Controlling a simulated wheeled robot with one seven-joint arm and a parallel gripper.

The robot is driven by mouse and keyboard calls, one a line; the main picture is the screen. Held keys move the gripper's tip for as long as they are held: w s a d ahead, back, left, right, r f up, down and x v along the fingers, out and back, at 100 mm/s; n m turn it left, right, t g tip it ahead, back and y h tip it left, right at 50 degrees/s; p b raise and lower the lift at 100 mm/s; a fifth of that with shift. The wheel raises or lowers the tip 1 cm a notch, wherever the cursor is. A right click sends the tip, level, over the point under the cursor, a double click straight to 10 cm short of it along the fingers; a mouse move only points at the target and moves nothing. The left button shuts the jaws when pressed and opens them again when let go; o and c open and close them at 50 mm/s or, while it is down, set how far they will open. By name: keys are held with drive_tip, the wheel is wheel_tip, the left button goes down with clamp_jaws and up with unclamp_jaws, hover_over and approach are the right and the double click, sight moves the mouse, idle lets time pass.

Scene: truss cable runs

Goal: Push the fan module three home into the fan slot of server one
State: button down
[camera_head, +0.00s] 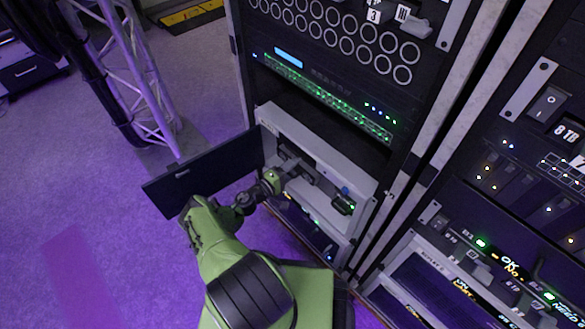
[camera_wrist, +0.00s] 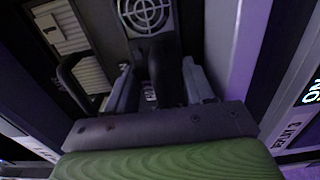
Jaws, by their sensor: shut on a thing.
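My gripper (camera_head: 292,168) reaches into the open front of a light-grey server unit (camera_head: 330,155) low in the rack. In the wrist view, the two fingers of my gripper (camera_wrist: 158,86) are shut on a dark upright part, apparently the handle of the fan module (camera_wrist: 168,68). A round grey fan grille (camera_wrist: 147,14) shows just beyond the fingertips. In the head view my gripper and arm hide most of the module. How deep it sits in its slot, and its number, cannot be read.
A dark door panel (camera_head: 205,172) stands swung out left of the server. Light ribbed blocks (camera_wrist: 92,75) lie left of the fingers in the wrist view. A second rack (camera_head: 520,160) stands at right. A truss (camera_head: 135,70) stands on the floor at left.

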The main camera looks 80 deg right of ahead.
drive_tip(key=shift+r, duration=0.1)
drive_tip(key=shift+c, duration=2.4)
unclamp_jaws()
drive_tip(key=shift+o, duration=0.7)
drive_tip(key=p+v, duration=0.1)
drive_tip(key=v, duration=1.5)
drive_tip(key=shift+p, duration=0.4)
drive_tip(key=shift+d, duration=0.15)
